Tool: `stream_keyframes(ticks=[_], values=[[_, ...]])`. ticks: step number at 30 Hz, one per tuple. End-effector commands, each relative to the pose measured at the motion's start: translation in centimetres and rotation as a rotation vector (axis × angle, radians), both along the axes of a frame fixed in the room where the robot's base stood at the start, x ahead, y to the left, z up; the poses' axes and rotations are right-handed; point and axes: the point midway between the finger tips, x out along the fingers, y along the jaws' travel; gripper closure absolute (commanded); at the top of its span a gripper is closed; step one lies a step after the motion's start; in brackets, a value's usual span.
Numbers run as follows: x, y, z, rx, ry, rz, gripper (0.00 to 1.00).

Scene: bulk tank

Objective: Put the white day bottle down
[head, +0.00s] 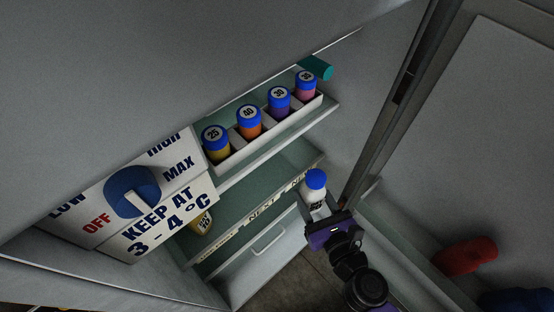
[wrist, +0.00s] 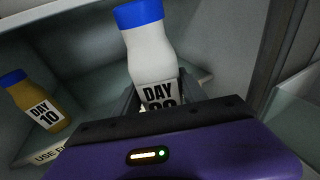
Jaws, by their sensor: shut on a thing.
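The white day bottle (head: 314,196) has a blue cap and stands nearly upright at the right end of the lower shelf (head: 240,200). In the wrist view the same white bottle (wrist: 150,55) shows a label reading DAY; the number below is partly hidden. My gripper (head: 318,213) is shut on its lower part, with dark fingers either side. The bottle's base is hidden by my gripper, so I cannot tell whether it touches the shelf. A brown-yellow bottle labelled DAY 10 (wrist: 36,103) stands apart, left on the shelf; it also shows in the head view (head: 203,224).
An upper rack (head: 270,137) holds several blue-capped numbered bottles. A control panel with a blue knob (head: 132,192) is at left, and a drawer handle (head: 268,240) below the shelf. A door frame (head: 385,120) stands close right of my gripper. A red object (head: 465,257) lies farther right.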

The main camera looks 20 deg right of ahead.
Motion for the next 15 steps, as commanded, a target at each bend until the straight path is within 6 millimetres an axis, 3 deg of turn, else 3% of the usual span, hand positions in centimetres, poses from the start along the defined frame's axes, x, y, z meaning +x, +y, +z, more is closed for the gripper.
stream_keyframes(ticks=[5,15], values=[[1.5,-0.6,0.4,0.005,0.000,-0.027,1.00],[9.5,-0.6,0.5,0.007,0.000,-0.024,1.00]])
